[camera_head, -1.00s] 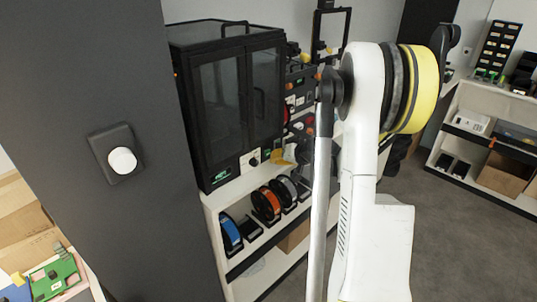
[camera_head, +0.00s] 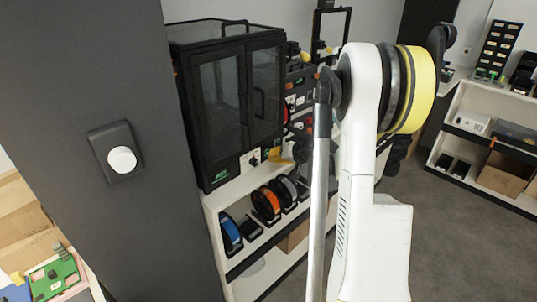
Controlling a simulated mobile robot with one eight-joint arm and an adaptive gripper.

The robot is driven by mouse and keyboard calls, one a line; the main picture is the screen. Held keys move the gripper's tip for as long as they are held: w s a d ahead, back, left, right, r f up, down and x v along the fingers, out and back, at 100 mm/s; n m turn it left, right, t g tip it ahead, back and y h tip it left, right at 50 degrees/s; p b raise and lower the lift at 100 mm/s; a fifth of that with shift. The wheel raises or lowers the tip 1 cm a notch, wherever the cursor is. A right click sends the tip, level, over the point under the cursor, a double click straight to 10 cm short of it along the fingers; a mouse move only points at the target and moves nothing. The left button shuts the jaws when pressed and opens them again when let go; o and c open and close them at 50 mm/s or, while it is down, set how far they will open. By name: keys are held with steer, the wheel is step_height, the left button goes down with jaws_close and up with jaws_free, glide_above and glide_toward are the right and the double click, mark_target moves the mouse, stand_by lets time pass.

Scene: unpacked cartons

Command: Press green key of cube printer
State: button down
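A black box-shaped printer (camera_head: 235,95) with glazed double doors stands on the white shelf unit left of my arm; it looks like the cube printer. Its lower front edge has a small green-lit display (camera_head: 222,174) and a pale panel with a dark round knob (camera_head: 252,161). A green key cannot be made out clearly at this size.
A dark pillar with a white round knob (camera_head: 122,160) fills the left. More devices stand behind my arm. Grey floor (camera_head: 450,240) is clear at right.

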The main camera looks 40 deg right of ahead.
steer(key=shift+w, duration=0.5)
stand_by(0.8)
steer(key=shift+s, duration=0.9)
steer(key=s, duration=0.5)
steer(key=shift+d+b, duration=0.2)
steer(key=shift+b, duration=0.2)
stand_by(0.6)
